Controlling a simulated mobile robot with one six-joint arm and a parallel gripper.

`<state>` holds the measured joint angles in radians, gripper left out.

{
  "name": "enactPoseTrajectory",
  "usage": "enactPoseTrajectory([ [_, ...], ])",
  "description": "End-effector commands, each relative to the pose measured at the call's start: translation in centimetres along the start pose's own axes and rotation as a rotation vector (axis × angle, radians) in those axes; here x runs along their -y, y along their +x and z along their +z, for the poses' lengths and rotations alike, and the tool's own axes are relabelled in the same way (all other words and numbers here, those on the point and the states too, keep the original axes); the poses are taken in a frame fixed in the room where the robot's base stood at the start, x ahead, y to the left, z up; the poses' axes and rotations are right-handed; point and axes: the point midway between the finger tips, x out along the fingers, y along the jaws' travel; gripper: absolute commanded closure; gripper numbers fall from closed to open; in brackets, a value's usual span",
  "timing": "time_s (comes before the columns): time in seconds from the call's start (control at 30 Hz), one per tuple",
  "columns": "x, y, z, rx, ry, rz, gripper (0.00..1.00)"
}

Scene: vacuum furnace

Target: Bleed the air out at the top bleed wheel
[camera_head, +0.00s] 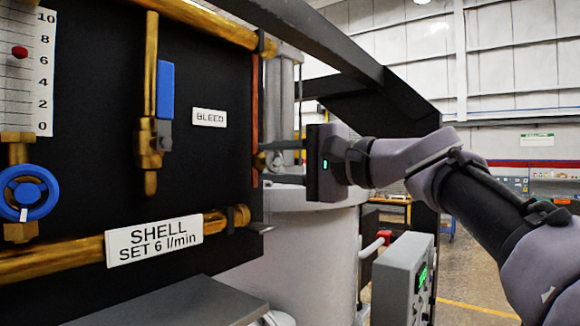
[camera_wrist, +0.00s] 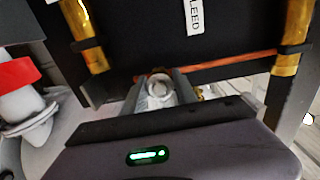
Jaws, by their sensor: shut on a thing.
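My gripper (camera_head: 272,160) is at the right edge of the black panel, with its fingers pointing left towards a thin copper tube (camera_head: 255,105). In the wrist view my gripper (camera_wrist: 157,78) is shut on a small round grey metal piece (camera_wrist: 159,90), which looks like the bleed wheel. Its rim and centre show between the two fingers; the fingers hide its sides. A white BLEED label (camera_head: 209,118) is on the panel to the left of my gripper. It also shows at the top of the wrist view (camera_wrist: 194,14).
A blue lever (camera_head: 166,90) sits on a brass valve left of the label. A blue handwheel (camera_head: 28,193) is at far left, and a SHELL SET 6 l/min plate (camera_head: 154,242) is on the lower pipe. A dark beam (camera_head: 320,40) crosses above my arm; a grey control box (camera_head: 402,280) stands below.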

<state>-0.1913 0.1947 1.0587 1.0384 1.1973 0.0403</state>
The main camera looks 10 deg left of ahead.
Motion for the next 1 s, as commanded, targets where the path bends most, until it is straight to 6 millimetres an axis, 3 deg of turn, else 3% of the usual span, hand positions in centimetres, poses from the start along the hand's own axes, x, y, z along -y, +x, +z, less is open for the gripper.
enactPoseTrajectory([
  [0.47,0.0,0.0,0.0,0.000,-0.012,0.001,1.00],
  [0.5,0.0,0.0,0.0,0.000,-0.011,0.001,0.60],
  [0.6,0.0,0.0,0.0,0.000,-0.011,0.000,0.44],
  [0.87,0.0,0.0,0.0,0.000,-0.011,0.000,0.44],
  [1.0,-0.1,-1.2,-0.1,-0.003,-0.013,0.000,0.44],
])
